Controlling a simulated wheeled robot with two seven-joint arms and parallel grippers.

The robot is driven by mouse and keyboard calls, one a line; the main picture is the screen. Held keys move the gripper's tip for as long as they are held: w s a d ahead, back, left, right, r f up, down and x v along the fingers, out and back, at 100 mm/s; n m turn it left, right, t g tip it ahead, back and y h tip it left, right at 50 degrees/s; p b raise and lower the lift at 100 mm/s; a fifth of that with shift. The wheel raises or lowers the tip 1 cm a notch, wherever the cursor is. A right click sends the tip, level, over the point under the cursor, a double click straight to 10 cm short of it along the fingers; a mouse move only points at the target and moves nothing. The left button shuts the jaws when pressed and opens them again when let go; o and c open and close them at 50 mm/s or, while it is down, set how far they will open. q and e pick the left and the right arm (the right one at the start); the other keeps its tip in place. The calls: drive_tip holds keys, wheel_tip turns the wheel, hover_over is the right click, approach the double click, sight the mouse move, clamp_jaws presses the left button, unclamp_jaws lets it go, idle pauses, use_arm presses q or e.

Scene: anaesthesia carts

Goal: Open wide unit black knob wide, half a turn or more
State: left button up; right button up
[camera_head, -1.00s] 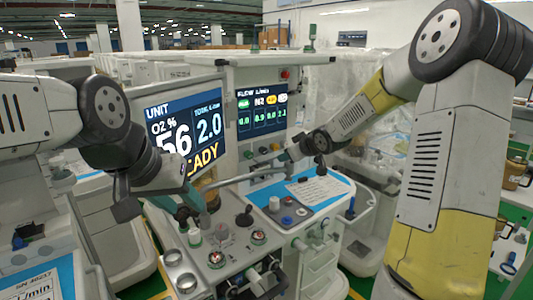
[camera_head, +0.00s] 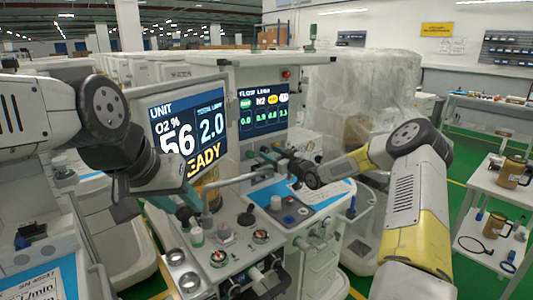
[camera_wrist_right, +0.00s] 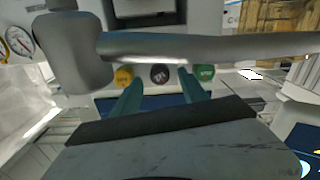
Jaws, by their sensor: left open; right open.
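The black knob (camera_wrist_right: 160,74) shows in the right wrist view between a yellow knob (camera_wrist_right: 123,77) and a green knob (camera_wrist_right: 205,72). My right gripper (camera_wrist_right: 159,77) is open, its two teal fingers pointing toward the knob row, with the black knob seen in the gap between them. I cannot tell whether the fingers touch it. In the head view my right gripper (camera_head: 266,156) is at the knobs below the flow screen (camera_head: 264,109), partly covering them. My left gripper (camera_head: 185,212) is open and low over the front unit's deck, away from those knobs.
A grey bar (camera_wrist_right: 210,47) crosses the right wrist view close to the knobs; it also shows in the head view (camera_head: 240,178). The large O2 screen (camera_head: 190,132) stands left of the flow screen. A white side table (camera_head: 490,205) is at right.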

drive_tip(key=shift+x, duration=1)
clamp_jaws()
drive_tip(key=n, duration=0.4)
drive_tip(key=shift+n, duration=1.3)
unclamp_jaws()
